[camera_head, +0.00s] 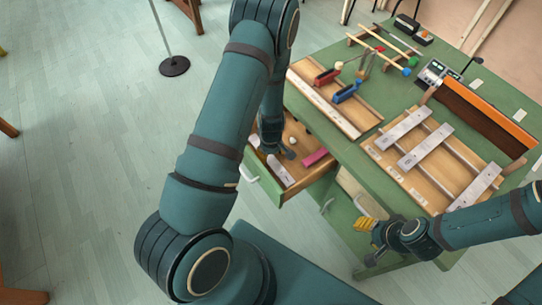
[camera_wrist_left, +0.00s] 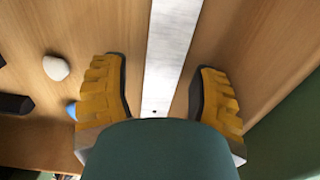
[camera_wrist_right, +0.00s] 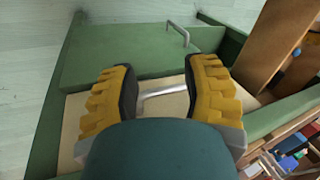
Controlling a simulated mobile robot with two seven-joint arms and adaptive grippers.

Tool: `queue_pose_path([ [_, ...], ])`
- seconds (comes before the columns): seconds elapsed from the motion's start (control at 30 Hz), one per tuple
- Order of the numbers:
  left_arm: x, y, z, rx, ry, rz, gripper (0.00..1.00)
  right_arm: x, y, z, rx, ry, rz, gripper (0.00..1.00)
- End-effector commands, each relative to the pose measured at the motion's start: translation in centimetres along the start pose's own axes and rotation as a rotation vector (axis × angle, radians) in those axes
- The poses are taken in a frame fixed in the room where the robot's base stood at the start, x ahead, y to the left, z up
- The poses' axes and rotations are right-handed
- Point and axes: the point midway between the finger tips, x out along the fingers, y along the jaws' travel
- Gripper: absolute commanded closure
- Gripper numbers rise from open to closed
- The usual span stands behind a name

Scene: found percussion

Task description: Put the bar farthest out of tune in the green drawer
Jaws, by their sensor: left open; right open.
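The open green drawer (camera_head: 262,187) with a wooden inside juts from the left side of the green table. A pale metal bar (camera_head: 280,170) lies in it; the left wrist view shows a metal bar (camera_wrist_left: 172,50) running between my fingers. My left gripper (camera_wrist_left: 158,98) is open over the drawer, with gaps between fingers and bar. Three more metal bars, at the back (camera_head: 403,130), middle (camera_head: 426,147) and front (camera_head: 475,187), lie on a wooden frame on the table. My right gripper (camera_head: 368,243) is open and empty beside the table's near side.
A pink block (camera_head: 315,157) and a white egg-shaped thing (camera_head: 291,140) also lie in the drawer. A wooden board with red (camera_head: 327,76) and blue (camera_head: 346,92) blocks, mallets and a small device (camera_head: 437,73) are on the table. The right wrist view shows a handled green panel (camera_wrist_right: 140,55).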

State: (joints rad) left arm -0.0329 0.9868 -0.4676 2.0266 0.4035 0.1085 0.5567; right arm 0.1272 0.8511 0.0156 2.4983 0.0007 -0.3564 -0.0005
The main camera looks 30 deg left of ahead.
Motion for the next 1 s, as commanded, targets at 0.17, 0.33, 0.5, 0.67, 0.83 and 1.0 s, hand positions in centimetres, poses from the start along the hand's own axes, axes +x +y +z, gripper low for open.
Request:
queue_pose_path([
  [0.17,-3.5,0.2,0.0,0.002,0.003,0.005,0.39,0.0,0.0,0.0,0.000,0.000,0.000,0.53],
  [0.33,-6.9,0.1,0.1,0.002,0.002,0.005,0.39,0.0,0.0,0.0,0.000,0.000,0.000,0.53],
  [0.5,-9.5,0.1,0.1,0.001,0.001,0.003,0.39,0.0,0.0,0.0,0.000,0.000,0.000,0.53],
  [0.67,-10.7,0.0,0.0,0.001,0.000,0.001,0.39,0.0,0.0,0.0,0.000,0.000,0.000,0.53],
  [0.83,-11.0,0.0,0.1,0.001,0.000,0.001,0.39,0.0,0.0,0.0,0.000,0.000,0.000,0.53],
  [1.0,-11.0,0.0,0.0,0.001,0.000,0.001,0.39,0.0,0.0,-0.1,0.000,0.003,0.000,0.53],
])
